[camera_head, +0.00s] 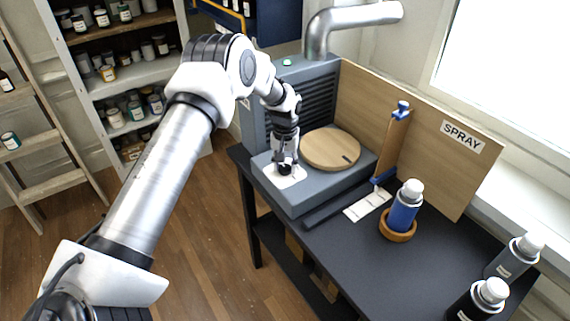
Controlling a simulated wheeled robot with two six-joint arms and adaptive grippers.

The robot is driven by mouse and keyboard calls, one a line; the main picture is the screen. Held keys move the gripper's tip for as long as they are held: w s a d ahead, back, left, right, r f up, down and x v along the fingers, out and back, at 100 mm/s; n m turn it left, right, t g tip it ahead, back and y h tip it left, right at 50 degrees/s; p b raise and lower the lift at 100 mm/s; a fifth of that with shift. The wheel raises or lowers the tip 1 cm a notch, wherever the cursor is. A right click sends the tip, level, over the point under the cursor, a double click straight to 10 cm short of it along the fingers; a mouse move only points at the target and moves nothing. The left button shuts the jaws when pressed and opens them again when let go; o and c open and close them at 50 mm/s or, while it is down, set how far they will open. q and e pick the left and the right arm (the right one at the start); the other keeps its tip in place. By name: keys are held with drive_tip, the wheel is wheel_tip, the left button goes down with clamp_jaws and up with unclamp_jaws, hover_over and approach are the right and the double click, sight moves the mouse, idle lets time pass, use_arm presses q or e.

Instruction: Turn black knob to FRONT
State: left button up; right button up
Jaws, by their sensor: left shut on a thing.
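The black knob (285,169) sits on a white plate (291,179) at the front left corner of the grey machine's base. My left gripper (284,163) points down over it and is shut on the knob. The fingers hide much of the knob, and I cannot read its pointer or any labels on the plate. My right gripper is not in view.
A round wooden turntable (331,148) lies just right of the knob. A wooden board marked SPRAY (462,138) stands behind. A blue spray can (405,208) stands in a wooden ring (397,231).

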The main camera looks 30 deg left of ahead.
sight(285, 167)
use_arm(q)
drive_tip(key=shift+s+f, duration=0.15)
drive_tip(key=o, duration=1.1)
drive_tip(key=shift+o, duration=0.2)
drive_tip(key=shift+r, duration=0.25)
wheel_tip(285, 167, up, 12)
drive_tip(key=shift+f, duration=0.2)
